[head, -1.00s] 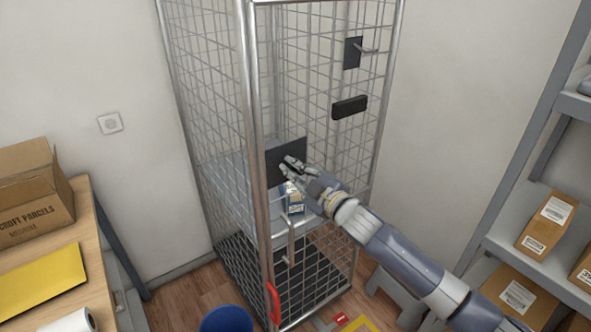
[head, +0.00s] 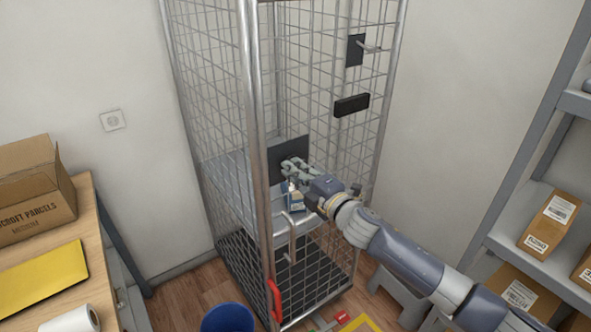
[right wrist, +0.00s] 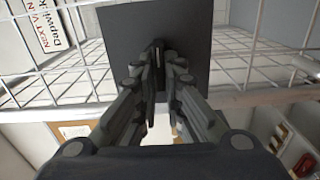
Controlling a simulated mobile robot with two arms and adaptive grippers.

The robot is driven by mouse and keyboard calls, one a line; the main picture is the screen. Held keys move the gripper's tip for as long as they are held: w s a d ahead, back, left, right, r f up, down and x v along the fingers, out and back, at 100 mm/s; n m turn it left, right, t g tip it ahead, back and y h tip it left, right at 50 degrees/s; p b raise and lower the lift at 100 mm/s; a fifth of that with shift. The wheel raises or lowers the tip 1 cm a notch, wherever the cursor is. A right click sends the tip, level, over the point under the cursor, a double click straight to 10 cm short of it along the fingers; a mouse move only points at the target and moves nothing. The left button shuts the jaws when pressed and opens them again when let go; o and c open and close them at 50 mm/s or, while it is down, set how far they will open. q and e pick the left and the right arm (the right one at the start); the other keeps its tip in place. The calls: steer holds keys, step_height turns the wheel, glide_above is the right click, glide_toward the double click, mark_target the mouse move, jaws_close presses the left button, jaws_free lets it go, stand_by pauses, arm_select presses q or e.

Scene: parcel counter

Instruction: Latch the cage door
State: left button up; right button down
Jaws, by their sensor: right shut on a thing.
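The wire mesh cage door (head: 345,180) stands upright on the cage, and a square dark latch plate (head: 288,152) is fixed at its left edge, beside a tall metal post. My right gripper (head: 291,168) is at this plate. In the right wrist view the plate (right wrist: 190,28) fills the upper middle, and my right gripper (right wrist: 162,60) is shut on a small dark latch handle in front of it. The fingers mostly hide the handle. Whether the latch is engaged cannot be told. My left gripper is not in view.
A lever on a second dark plate (head: 356,50) and a black bar (head: 351,105) sit higher on the mesh. A red handle (head: 275,300) is low on the post. A blue bin (head: 228,318), a table (head: 100,245) at left and parcel shelves (head: 520,255) at right flank the cage.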

stand_by(0.6)
steer(key=c, duration=1.7)
jaws_free()
steer(key=v, duration=1.2)
steer(key=shift+f, duration=0.1)
